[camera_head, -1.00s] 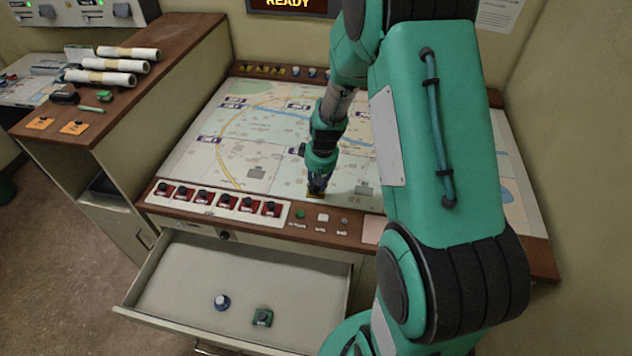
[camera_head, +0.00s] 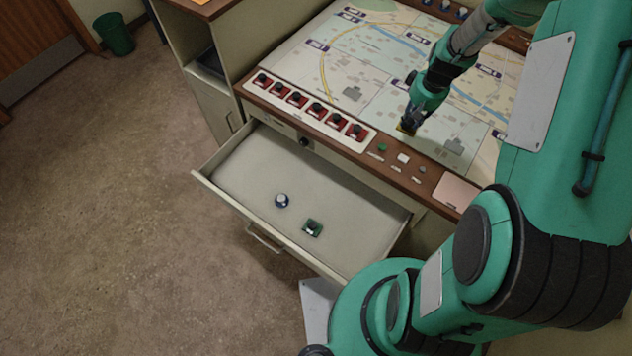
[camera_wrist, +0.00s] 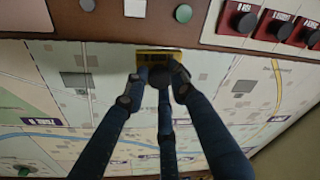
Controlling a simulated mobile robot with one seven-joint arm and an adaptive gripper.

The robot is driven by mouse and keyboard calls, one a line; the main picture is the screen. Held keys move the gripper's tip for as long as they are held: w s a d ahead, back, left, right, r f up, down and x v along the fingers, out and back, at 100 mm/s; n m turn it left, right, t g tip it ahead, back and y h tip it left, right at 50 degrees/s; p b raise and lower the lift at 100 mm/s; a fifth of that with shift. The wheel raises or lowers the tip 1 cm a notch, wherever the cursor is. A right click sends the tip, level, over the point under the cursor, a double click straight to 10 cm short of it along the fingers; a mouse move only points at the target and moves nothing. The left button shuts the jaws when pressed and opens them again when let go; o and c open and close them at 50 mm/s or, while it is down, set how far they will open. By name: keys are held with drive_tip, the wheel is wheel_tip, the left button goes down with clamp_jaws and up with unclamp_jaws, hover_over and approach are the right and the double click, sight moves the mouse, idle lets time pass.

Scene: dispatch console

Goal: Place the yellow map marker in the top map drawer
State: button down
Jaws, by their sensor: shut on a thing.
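The yellow map marker (camera_wrist: 158,55) is between my fingertips in the wrist view, near the map's edge by the button strip. My gripper (camera_wrist: 158,78) is shut on it. In the head view my gripper (camera_head: 408,124) is low over the map, with a bit of yellow (camera_head: 405,128) under the fingertips. I cannot tell whether the marker touches the map. The top map drawer (camera_head: 235,180) is pulled open below the console front.
A wooden control strip with red switches (camera_head: 297,98) and small buttons (camera_head: 403,158) lies between map (camera_head: 375,55) and drawer. The drawer's left and back areas are bare. My arm fills the right side. A green bin (camera_head: 114,33) stands far off on the floor.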

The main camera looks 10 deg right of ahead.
sight(410, 119)
wheel_tip(410, 119, up, 3)
drive_tip(key=shift+r, duration=0.1)
drive_tip(key=w+a+n, duration=0.1)
drive_tip(key=w+a, duration=0.2)
drive_tip(key=a, duration=0.6)
drive_tip(key=w+a+b, duration=0.1)
drive_tip(key=w+a, duration=0.2)
drive_tip(key=a, duration=0.6)
drive_tip(key=w+a+n, duration=0.1)
drive_tip(key=w+a, duration=0.3)
drive_tip(key=a, duration=0.6)
drive_tip(key=s+a+n+b, duration=0.1)
drive_tip(key=s+a, duration=0.1)
drive_tip(key=a, duration=1.3)
drive_tip(key=s+a+n, duration=0.1)
drive_tip(key=s+a, duration=0.1)
drive_tip(key=a, duration=1.2)
wheel_tip(410, 119, down, 27)
drive_tip(key=shift+y, duration=0.3)
drive_tip(key=shift+s, duration=0.1)
drive_tip(key=shift+f+b, duration=0.65)
drive_tip(key=shift+f, duration=2.5)
